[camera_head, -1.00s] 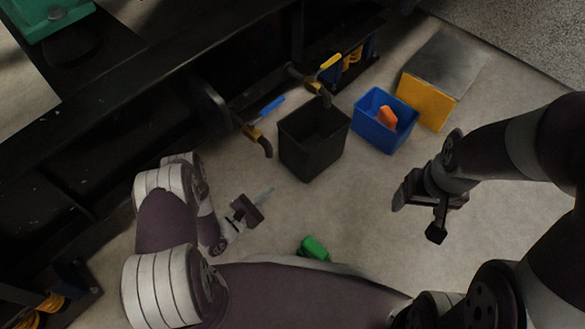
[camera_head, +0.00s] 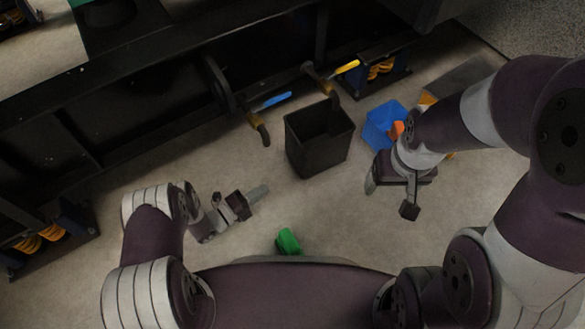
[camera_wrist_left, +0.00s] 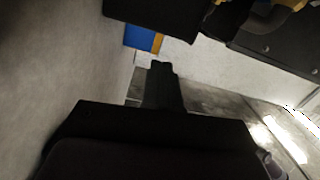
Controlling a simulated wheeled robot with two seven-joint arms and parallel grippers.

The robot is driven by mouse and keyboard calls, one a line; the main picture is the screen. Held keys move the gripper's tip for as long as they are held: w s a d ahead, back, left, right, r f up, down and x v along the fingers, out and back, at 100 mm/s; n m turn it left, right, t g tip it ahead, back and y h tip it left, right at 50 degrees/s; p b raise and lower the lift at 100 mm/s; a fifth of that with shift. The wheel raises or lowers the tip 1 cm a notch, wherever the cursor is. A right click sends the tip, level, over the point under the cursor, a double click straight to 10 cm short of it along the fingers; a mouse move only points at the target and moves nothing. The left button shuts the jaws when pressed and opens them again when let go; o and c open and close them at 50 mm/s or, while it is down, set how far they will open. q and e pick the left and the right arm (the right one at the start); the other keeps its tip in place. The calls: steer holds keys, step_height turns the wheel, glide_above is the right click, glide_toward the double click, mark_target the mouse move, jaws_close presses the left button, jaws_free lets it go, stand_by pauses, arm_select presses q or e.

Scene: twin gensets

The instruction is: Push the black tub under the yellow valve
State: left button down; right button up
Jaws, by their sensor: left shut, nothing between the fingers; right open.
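The black tub (camera_head: 317,143) stands upright on the floor in the head view, close to the black frame. The yellow valve (camera_head: 346,67) is a yellow lever on a pipe elbow, above and behind the tub's right side. My left gripper (camera_head: 264,190) is shut and empty, left of the tub and apart from it, low over the floor. It also shows in the left wrist view (camera_wrist_left: 161,72), with a dark shape overhead that may be the tub (camera_wrist_left: 160,18). My right gripper (camera_head: 390,199) is open, right of the tub and in front of the blue bin.
A blue-handled valve (camera_head: 276,100) is left of the tub. A blue bin (camera_head: 378,124) with an orange object (camera_head: 397,129) stands to its right, partly hidden by my right arm. A green object (camera_head: 288,241) lies on the floor in front. Floor between it and the tub is clear.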

arm_select(q)
steer(key=m, duration=0.1)
steer(key=b, duration=0.6)
glide_toward(304, 163)
steer(key=x, duration=0.6)
steer(key=shift+w+d+f, duration=0.15)
steer(key=shift+w+f, duration=0.05)
steer(key=shift+f, duration=0.1)
steer(key=shift+w+d+r, duration=0.15)
